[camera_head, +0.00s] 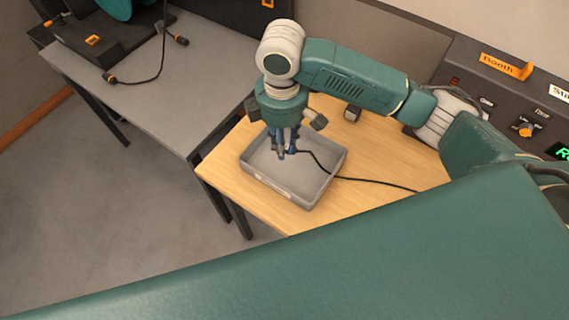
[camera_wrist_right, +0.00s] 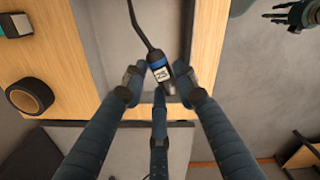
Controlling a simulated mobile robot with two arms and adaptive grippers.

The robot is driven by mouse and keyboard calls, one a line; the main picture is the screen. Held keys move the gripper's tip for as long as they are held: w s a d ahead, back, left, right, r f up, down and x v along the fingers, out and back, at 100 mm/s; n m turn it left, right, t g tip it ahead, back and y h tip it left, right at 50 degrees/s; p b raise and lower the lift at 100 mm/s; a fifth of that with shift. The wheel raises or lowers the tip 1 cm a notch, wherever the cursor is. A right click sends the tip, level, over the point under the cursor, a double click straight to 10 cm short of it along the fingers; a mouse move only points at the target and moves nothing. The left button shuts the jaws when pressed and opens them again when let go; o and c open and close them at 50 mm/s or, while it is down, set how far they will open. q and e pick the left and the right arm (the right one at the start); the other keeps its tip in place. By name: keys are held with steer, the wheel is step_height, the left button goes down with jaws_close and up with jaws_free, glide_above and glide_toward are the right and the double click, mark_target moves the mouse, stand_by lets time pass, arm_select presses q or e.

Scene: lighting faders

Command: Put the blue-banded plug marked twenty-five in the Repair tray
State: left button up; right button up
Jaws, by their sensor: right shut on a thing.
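The plug (camera_wrist_right: 160,72) is black with a blue band and a white label whose number is too small to read surely. My right gripper (camera_head: 281,152) points down over the grey tray (camera_head: 331,172) in the head view. In the right wrist view its fingers (camera_wrist_right: 158,84) are shut around the plug. The plug is within the tray's outline; I cannot tell if it touches the tray's floor. The tray's front label is unreadable. A small teal and dark shape at the wrist view's top right looks like my left gripper (camera_wrist_right: 288,14); its fingers are unclear.
The tray stands on a wooden table (camera_head: 385,150). A black cable (camera_head: 372,183) runs right from the plug over the tray's rim. A tape-like roll (camera_wrist_right: 33,96) and a small block (camera_head: 353,113) lie beside the tray. A grey table (camera_head: 165,100) stands left, a control panel (camera_head: 510,105) right.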

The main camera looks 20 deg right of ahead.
glide_above(283, 173)
step_height(283, 173, down, 7)
steer(key=shift+f+p, duration=0.15)
steer(key=shift+p, duration=0.2)
step_height(283, 173, down, 5)
steer(key=shift+r+p, duration=0.15)
steer(key=shift+p, duration=0.15)
arm_select(q)
steer(key=shift+s+d+r, duration=0.15)
steer(key=shift+d+r, duration=0.55)
arm_select(e)
steer(key=shift+f, duration=0.2)
steer(key=shift+f, duration=0.1)
steer(key=o, duration=1.1)
steer(key=shift+o, duration=0.2)
arm_select(q)
step_height(283, 173, down, 2)
steer(key=shift+b, duration=1.05)
arm_select(e)
step_height(283, 173, up, 12)
steer(key=shift+r, duration=0.2)
